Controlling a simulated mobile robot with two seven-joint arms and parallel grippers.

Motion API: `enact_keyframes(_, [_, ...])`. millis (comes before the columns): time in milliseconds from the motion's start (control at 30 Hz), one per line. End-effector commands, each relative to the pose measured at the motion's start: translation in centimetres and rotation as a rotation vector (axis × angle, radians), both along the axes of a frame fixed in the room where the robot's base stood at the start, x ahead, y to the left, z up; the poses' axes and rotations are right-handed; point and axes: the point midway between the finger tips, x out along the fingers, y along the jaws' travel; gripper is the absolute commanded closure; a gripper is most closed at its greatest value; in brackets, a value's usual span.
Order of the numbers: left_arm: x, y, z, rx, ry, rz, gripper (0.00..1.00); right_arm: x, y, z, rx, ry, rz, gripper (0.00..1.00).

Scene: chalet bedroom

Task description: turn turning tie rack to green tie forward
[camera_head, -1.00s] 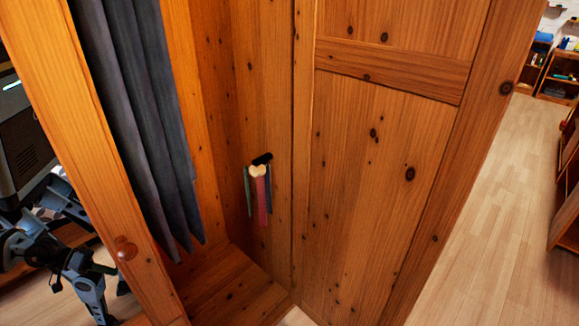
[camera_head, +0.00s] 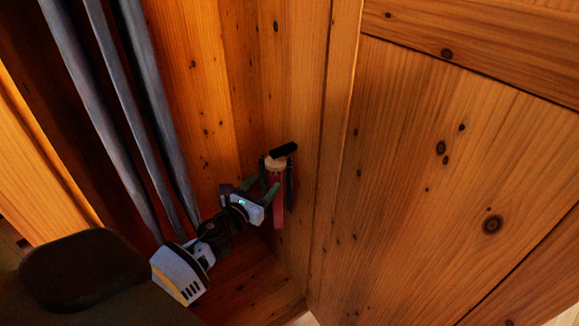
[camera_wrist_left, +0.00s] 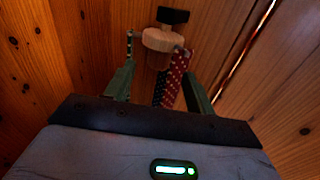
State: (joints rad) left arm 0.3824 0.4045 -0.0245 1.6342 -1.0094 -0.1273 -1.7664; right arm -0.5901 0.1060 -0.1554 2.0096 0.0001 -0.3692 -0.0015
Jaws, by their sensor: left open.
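The turning tie rack is a round wooden disc (camera_head: 276,163) on a black mount (camera_head: 284,150), fixed to the wardrobe's inner wall. A red tie (camera_head: 279,208) hangs at its front in the head view, with a dark tie (camera_head: 289,190) to its right. In the left wrist view the disc (camera_wrist_left: 160,40) carries a red dotted tie (camera_wrist_left: 178,72) and a dark blue tie (camera_wrist_left: 159,88). My left gripper (camera_head: 263,187) is open, its greenish fingers around the hanging ties, just below the disc; contact is unclear. I cannot clearly tell a green tie from the fingers. My right gripper is out of view.
A wooden panel (camera_head: 440,190) stands close on the right of the rack. The wardrobe floor (camera_head: 255,290) below looks bare.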

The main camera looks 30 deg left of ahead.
Motion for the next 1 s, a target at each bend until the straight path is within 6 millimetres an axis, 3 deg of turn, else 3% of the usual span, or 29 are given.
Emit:
enact_keyframes(167, [0.6, 0.0, 0.0, -0.004, 0.0, 0.001, 0.45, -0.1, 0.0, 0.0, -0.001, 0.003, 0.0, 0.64])
enact_keyframes(700, [7.0, 0.5, -0.1, -0.008, 0.001, 0.001, 0.45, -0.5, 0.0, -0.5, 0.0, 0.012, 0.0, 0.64])
enact_keyframes(1000, [7.7, 0.6, -0.1, -0.008, 0.001, 0.0, 0.45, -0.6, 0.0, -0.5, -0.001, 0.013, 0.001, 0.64])
